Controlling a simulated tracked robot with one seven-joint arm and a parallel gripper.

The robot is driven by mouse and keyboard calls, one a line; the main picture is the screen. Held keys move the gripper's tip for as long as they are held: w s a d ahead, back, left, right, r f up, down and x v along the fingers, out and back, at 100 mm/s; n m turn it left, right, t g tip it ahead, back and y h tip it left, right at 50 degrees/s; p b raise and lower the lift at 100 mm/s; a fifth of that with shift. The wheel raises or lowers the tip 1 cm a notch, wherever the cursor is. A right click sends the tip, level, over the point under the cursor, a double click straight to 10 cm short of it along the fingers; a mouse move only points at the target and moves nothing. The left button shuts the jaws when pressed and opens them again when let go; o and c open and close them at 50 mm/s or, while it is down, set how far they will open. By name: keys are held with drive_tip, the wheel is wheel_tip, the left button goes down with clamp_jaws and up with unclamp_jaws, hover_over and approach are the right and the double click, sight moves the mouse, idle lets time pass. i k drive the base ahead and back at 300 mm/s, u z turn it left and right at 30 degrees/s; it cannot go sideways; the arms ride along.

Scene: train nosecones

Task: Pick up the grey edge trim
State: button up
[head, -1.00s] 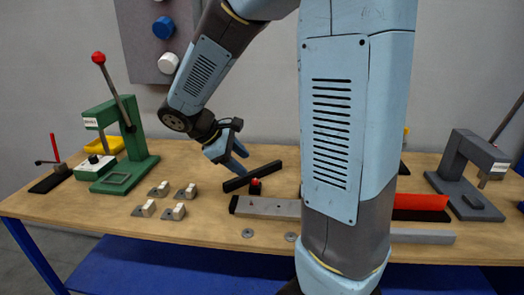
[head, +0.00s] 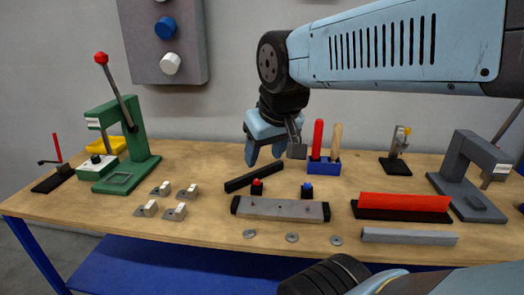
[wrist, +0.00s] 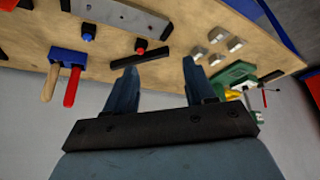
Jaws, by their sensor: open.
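The grey edge trim (head: 410,236) is a plain grey bar lying flat at the front right of the wooden table in the head view. I do not see it in the wrist view. My gripper (head: 264,158) hangs over the back middle of the table, behind the black bar and well to the left of and behind the trim. In the wrist view my gripper (wrist: 158,64) is open with nothing between its fingers.
The red bar on a black base (head: 403,205) lies just behind the trim. A metal bar with black ends (head: 280,209) is to its left, with washers (head: 292,237) in front. The grey press (head: 468,175) stands at the right. The black bar (head: 253,177) lies below my gripper.

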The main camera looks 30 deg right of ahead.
sight(420, 237)
drive_tip(key=u, duration=1.4)
drive_tip(key=i, duration=0.1)
drive_tip(key=z, duration=3.2)
drive_tip(key=k, duration=0.85)
drive_tip(key=z, duration=0.2)
drive_tip(key=i, duration=0.85)
drive_tip(key=u, duration=0.1)
